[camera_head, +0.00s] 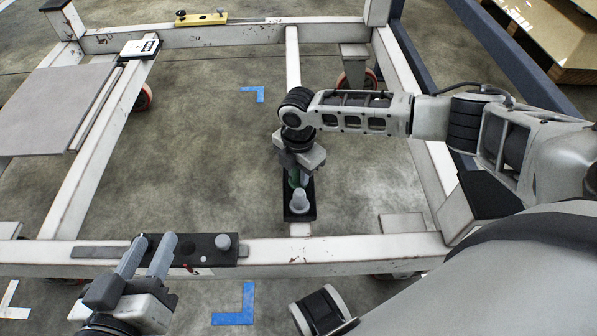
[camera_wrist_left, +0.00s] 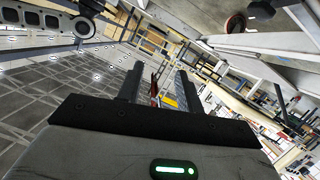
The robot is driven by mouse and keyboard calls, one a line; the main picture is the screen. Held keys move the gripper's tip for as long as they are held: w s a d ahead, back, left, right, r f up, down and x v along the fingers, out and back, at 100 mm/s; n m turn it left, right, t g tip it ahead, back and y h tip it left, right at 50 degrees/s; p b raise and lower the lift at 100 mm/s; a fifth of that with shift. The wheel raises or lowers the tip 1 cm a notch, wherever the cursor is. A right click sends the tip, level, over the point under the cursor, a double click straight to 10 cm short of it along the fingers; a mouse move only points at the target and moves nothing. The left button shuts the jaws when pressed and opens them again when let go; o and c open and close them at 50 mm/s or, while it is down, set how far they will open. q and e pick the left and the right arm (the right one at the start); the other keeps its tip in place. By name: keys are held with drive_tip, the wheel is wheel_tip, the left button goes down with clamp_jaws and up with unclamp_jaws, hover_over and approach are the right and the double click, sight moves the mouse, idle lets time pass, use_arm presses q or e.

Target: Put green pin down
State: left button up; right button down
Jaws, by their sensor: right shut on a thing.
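The green pin (camera_head: 294,179) shows as a small green part under my right gripper (camera_head: 298,172), which points down over a black plate (camera_head: 303,213) on the trolley's middle bar. My right gripper is shut on the pin, and its body hides most of the pin. I cannot tell whether the pin touches the plate. A grey peg (camera_head: 300,200) stands on the plate just in front of the pin. My left gripper (camera_head: 152,254) is open and empty by the front beam; its spread fingers also show in the left wrist view (camera_wrist_left: 160,85).
A black plate with a grey knob (camera_head: 222,242) lies on the front beam (camera_head: 330,249). A grey panel (camera_head: 55,105) is at left. Floor shows between the beams.

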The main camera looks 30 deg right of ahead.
drive_tip(key=c, duration=1.5)
unclamp_jaws()
drive_tip(key=shift+f, duration=0.15)
use_arm(q)
drive_tip(key=shift+w, duration=0.25)
use_arm(e)
drive_tip(key=o, duration=0.3)
wheel_tip(320, 180, up, 6)
drive_tip(key=shift+f+p, duration=0.2)
drive_tip(key=shift+p, duration=1.05)
wheel_tip(320, 180, up, 6)
drive_tip(key=shift+f+p, duration=0.1)
drive_tip(key=shift+p, duration=1.05)
drive_tip(key=shift+r, duration=0.35)
use_arm(q)
drive_tip(key=f, duration=0.1)
drive_tip(key=a+f+g+y, duration=0.1)
drive_tip(key=f+g, duration=0.1)
drive_tip(key=shift+s+a+f+y, duration=0.1)
drive_tip(key=shift+s+a+y, duration=0.05)
drive_tip(key=shift+a+y, duration=0.15)
use_arm(e)
drive_tip(key=shift+r, duration=0.15)
use_arm(q)
drive_tip(key=shift+d, duration=0.1)
